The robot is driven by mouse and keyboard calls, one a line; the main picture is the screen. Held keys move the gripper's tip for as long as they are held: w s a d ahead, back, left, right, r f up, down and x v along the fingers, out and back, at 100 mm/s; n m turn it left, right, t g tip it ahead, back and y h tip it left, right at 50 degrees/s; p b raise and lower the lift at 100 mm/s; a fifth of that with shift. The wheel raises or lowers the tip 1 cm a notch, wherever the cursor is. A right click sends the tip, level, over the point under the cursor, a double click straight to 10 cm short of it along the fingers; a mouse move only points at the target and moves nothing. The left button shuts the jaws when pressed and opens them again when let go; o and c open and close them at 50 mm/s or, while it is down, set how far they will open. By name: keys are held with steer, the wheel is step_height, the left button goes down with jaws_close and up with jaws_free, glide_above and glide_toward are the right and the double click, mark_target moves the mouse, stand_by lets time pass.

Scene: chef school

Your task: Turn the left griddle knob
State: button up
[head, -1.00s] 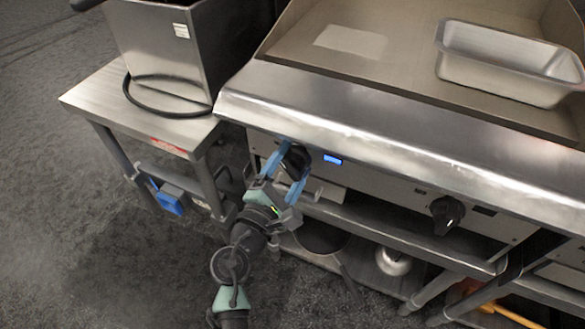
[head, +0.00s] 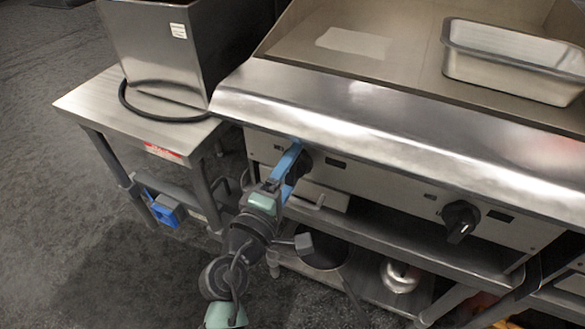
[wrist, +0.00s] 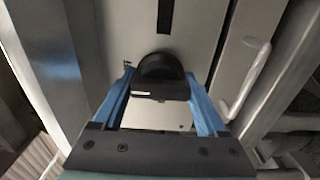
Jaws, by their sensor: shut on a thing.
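The left griddle knob (head: 304,163) is a black round knob on the griddle's steel front panel, partly hidden behind my fingers in the head view. My gripper (head: 297,158) has its blue fingers shut on this knob. In the wrist view, the left knob (wrist: 160,73) sits between the two blue fingers of my gripper (wrist: 161,90), one on each side. The dark display (head: 336,163) beside the knob is unlit. The right griddle knob (head: 461,218) is also black and stands free on the same panel.
The griddle top (head: 410,60) carries a metal pan (head: 515,62). A steel side table (head: 95,100) with a metal bin (head: 160,45) stands at the left. A bar handle (wrist: 248,75) is right of the knob in the wrist view. A lower shelf holds a small pot (head: 399,277).

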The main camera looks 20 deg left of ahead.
stand_by(0.4)
steer(key=o, duration=1.3)
steer(key=s, duration=1.3)
steer(key=shift+a+p, duration=0.2)
steer(key=shift+p, duration=0.25)
